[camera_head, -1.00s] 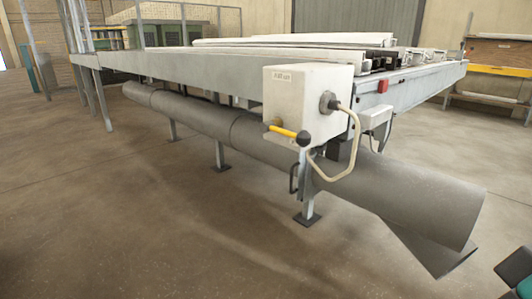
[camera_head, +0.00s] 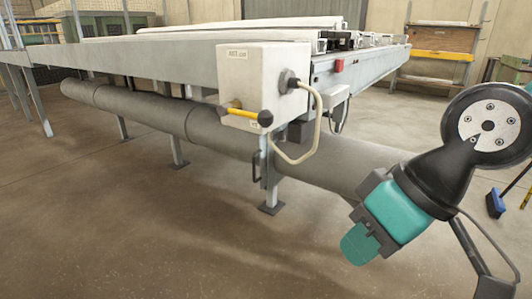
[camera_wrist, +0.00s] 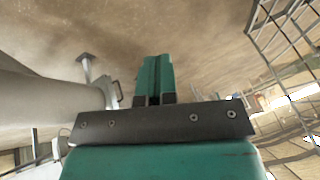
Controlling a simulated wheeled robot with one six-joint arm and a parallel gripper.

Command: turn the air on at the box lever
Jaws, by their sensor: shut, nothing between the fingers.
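The pale box (camera_head: 250,75) is fixed at the near end of the bench. Its yellow lever (camera_head: 243,113) lies about level across the lower front of the box, with a black knob (camera_head: 265,118) at its right end. My gripper (camera_head: 357,246), teal, is at the right of the head view, lower than the lever and well apart from it. In the wrist view its teal fingers (camera_wrist: 154,75) are together with nothing between them. Neither the box nor the lever can be made out in the wrist view.
A pale cable (camera_head: 314,135) loops out from the box's right side. A thick grey pipe (camera_head: 330,162) runs under the bench (camera_head: 190,65). The floor (camera_head: 150,240) in front is clear. A blue broom head (camera_head: 495,204) is at the far right.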

